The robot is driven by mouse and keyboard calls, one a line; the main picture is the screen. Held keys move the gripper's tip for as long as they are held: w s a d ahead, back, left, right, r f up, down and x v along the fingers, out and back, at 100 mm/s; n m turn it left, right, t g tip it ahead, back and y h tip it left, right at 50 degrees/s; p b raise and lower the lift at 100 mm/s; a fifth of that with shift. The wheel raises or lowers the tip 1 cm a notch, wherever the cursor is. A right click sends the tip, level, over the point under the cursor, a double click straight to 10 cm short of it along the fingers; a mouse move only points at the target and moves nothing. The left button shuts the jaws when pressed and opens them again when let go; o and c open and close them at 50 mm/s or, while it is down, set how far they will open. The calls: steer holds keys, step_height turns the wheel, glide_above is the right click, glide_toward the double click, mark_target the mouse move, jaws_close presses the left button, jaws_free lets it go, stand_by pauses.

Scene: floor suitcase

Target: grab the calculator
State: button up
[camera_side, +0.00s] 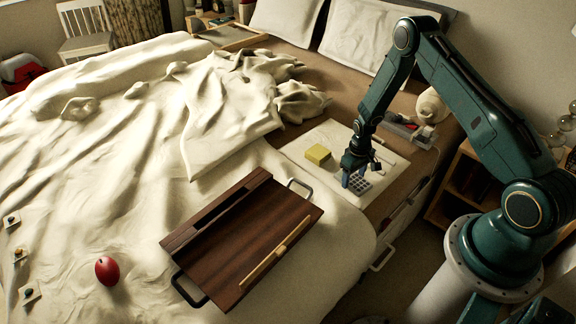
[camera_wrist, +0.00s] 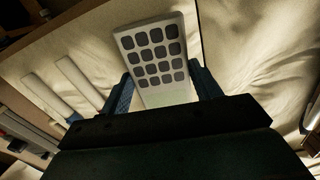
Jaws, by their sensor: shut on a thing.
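The calculator (camera_wrist: 152,52) is a pale slab with rows of dark square keys. In the wrist view it lies between the two blue fingers of my gripper (camera_wrist: 160,95), which are shut on its near end. In the side view the calculator (camera_side: 357,184) is at the fingertips of my gripper (camera_side: 354,181), over the white cloth on the bed's right side. I cannot tell whether it touches the cloth. Part of it is hidden behind the fingers.
A red round object (camera_side: 107,270) is far left. Two pale sticks (camera_wrist: 75,85) lie beside the calculator.

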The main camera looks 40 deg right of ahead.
mark_target(353, 179)
step_height(353, 179, up, 20)
stand_by(0.8)
steer(key=shift+f, duration=0.1)
stand_by(0.4)
